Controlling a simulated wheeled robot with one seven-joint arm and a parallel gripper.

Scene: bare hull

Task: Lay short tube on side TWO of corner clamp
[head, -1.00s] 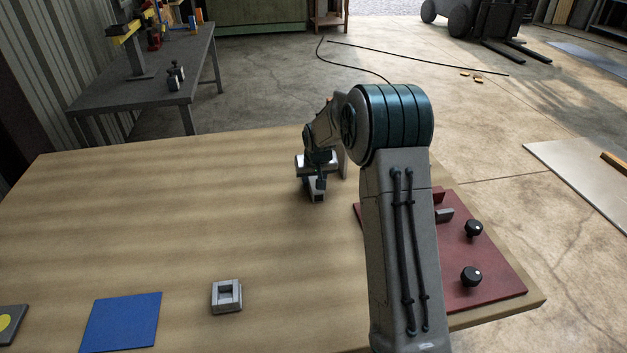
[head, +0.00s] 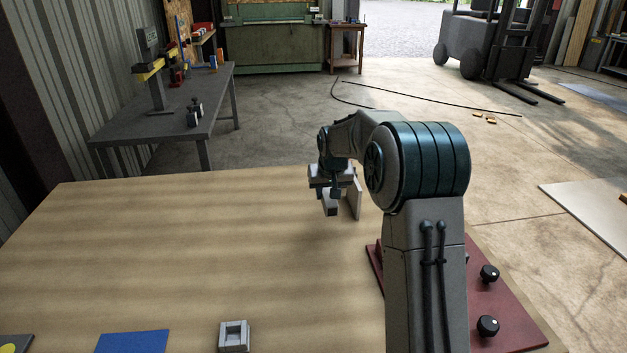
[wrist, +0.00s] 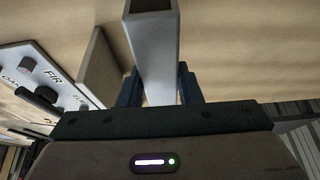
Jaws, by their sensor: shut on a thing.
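My gripper (head: 331,190) is shut on a short grey square tube (head: 331,210), held over the far right part of the wooden table. In the wrist view the tube (wrist: 152,45) runs out from between the dark fingers, its open end away from the palm. The red base plate (head: 508,320) with black knobs (head: 488,326), which seems to carry the corner clamp, lies at the table's right, right of my gripper. My arm hides much of it, including the clamp's sides. I cannot read any side number there.
An upright thin board (head: 354,198) stands close to the right of my gripper. A white lettered panel (wrist: 50,75) shows in the wrist view. A grey recessed block (head: 234,336) and a blue mat (head: 133,342) lie at the near edge. The table's left and middle are clear.

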